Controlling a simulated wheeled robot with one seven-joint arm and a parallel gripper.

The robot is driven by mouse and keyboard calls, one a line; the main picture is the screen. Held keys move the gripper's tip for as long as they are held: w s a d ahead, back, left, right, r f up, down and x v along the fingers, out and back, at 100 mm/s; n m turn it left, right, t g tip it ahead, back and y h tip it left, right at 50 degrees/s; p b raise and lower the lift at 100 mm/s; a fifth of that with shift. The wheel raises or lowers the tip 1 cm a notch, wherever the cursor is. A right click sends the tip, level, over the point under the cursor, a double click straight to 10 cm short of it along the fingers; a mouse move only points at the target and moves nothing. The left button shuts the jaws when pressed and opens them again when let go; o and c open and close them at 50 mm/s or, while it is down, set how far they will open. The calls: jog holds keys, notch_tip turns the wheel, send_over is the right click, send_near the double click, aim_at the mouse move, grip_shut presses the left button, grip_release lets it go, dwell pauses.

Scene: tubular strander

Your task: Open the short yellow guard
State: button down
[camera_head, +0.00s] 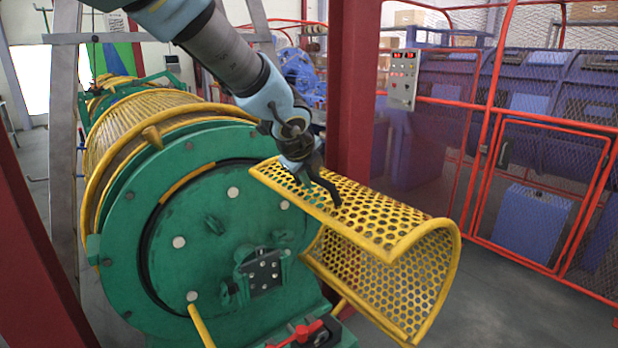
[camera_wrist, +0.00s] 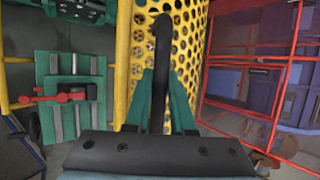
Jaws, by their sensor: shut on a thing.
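The short yellow guard (camera_head: 390,255) is a curved, perforated sheet with a yellow tube rim. It stands out to the right of the green machine's round face, with its hollow side towards the machine and the lower front. A black handle (camera_head: 332,190) rises from its upper surface. My gripper (camera_head: 312,168) comes down from above and is shut on this handle. In the wrist view the black handle (camera_wrist: 161,45) runs between the two green fingers of my gripper (camera_wrist: 161,88), with the perforated guard (camera_wrist: 185,55) behind. The exact finger contact is partly hidden.
The green machine face (camera_head: 225,230) fills the left middle, with a longer yellow mesh guard (camera_head: 140,125) behind. A dark red post (camera_head: 352,90) stands just behind my gripper. A red mesh fence (camera_head: 545,190) and control box (camera_head: 403,78) are on the right. A red-handled clamp (camera_head: 303,335) sits low in front.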

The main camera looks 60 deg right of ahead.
jog(key=c, duration=0.8)
grip_release()
jog(key=shift+f, duration=0.1)
jog(key=shift+o, duration=0.2)
jog(key=shift+a, duration=0.1)
jog(key=v, duration=1.1)
jog(key=shift+b, duration=0.35)
jog(key=shift+c, duration=0.3)
